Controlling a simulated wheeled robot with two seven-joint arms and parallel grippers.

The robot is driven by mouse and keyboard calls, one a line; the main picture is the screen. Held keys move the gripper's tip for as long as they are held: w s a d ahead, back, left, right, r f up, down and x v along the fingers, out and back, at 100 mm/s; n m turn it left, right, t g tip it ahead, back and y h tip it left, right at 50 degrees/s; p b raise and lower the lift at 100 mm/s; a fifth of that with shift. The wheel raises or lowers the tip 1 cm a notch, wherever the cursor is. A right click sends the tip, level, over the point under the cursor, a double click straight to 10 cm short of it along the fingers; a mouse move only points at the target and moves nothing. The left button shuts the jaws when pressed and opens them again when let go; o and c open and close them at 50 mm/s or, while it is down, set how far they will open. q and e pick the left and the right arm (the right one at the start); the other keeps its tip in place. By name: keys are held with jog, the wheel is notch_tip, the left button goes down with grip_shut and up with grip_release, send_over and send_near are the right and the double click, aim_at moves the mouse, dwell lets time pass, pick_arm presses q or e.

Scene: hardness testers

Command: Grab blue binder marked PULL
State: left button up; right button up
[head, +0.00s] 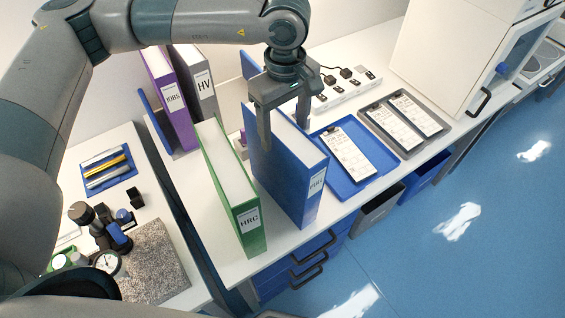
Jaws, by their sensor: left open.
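The blue binder (290,180) marked PULL stands upright on the white bench, its labelled spine facing the front edge. My left gripper (284,132) points down over the binder's top, with one finger on its left side and the other toward its right side. The fingers are spread apart, and I cannot tell whether either one touches the binder. The lower part of the right finger is partly hidden by the binder. My right gripper is not in view.
A green HRC binder (229,185) stands close on the left. Purple JOBS (170,100) and grey HV (197,80) binders stand behind. A blue tray with a clipboard (348,155) and a grey tray (447,128) lie on the right. A power strip (343,92) lies at the back.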

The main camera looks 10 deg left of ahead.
aim_at(282, 167)
pick_arm(q)
jog(key=f+p, duration=0.1)
jog(key=f, duration=0.1)
jog(key=shift+a+f+p, duration=0.3)
jog(key=shift+p, duration=0.1)
jog(key=shift+w+f, duration=0.1)
jog(key=shift+f, duration=0.4)
jog(key=shift+r, duration=0.1)
grip_shut()
